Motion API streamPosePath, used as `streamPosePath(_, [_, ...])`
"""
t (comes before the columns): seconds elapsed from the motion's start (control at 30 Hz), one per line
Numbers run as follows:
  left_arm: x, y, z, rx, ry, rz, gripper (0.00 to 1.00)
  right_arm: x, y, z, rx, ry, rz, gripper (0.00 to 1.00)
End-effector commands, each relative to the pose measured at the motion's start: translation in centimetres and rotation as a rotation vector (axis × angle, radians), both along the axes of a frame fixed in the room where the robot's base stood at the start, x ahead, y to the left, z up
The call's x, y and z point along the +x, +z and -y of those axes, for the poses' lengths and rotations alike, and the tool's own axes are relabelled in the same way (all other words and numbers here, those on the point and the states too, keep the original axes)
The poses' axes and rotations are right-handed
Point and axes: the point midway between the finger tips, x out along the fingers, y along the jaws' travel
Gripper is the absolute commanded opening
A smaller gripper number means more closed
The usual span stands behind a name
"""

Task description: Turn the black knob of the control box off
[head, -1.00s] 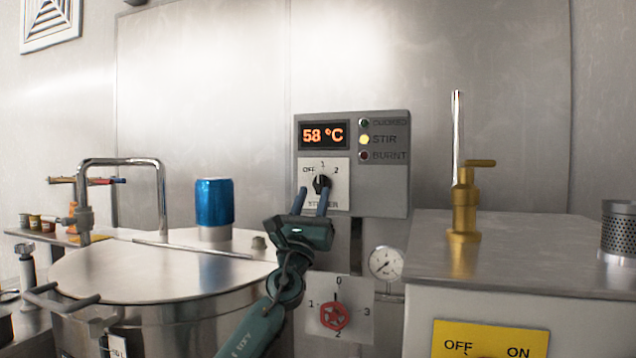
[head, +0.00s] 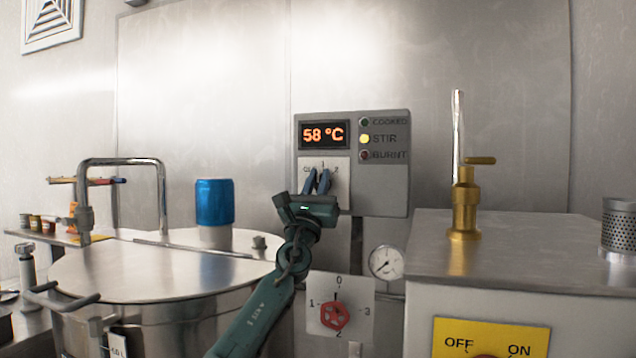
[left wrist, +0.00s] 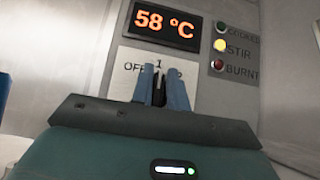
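The grey control box (head: 380,190) is on the steel back wall. Its display (head: 324,135) reads 58 °C in orange. Below it, a white dial plate (head: 339,200) bears OFF, 1 and 2; the fingers partly cover it. My left gripper (head: 317,174) is at the dial. In the left wrist view its two blue fingers (left wrist: 160,72) stand close on either side of the black knob (left wrist: 159,93), which shows as a narrow dark strip between them, roughly upright below the 1. The fingers look shut on it. The yellow STIR light (head: 364,139) is lit. My right gripper is out of view.
Below the box are a red valve knob (head: 334,314) and a gauge (head: 386,262). At the right, a brass tap (head: 465,205) stands on a steel-topped cabinet (head: 530,255).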

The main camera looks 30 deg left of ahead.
Motion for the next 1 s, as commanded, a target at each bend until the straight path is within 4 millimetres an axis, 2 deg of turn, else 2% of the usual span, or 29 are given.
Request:
streamPosePath(0.13, [0.1,-0.3,0.0,-0.001,0.0,-0.005,0.0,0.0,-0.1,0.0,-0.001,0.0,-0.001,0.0])
streamPosePath(0.57, [0.2,-0.3,0.0,-0.044,-0.002,0.001,0.0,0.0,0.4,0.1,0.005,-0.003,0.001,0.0])
streamPosePath(0.83, [0.3,-0.4,0.0,-0.208,-0.004,0.037,0.0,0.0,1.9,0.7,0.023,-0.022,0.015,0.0])
streamPosePath(1.0, [0.3,-0.5,0.0,-0.35,-0.004,0.07,0.0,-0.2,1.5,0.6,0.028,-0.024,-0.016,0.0])
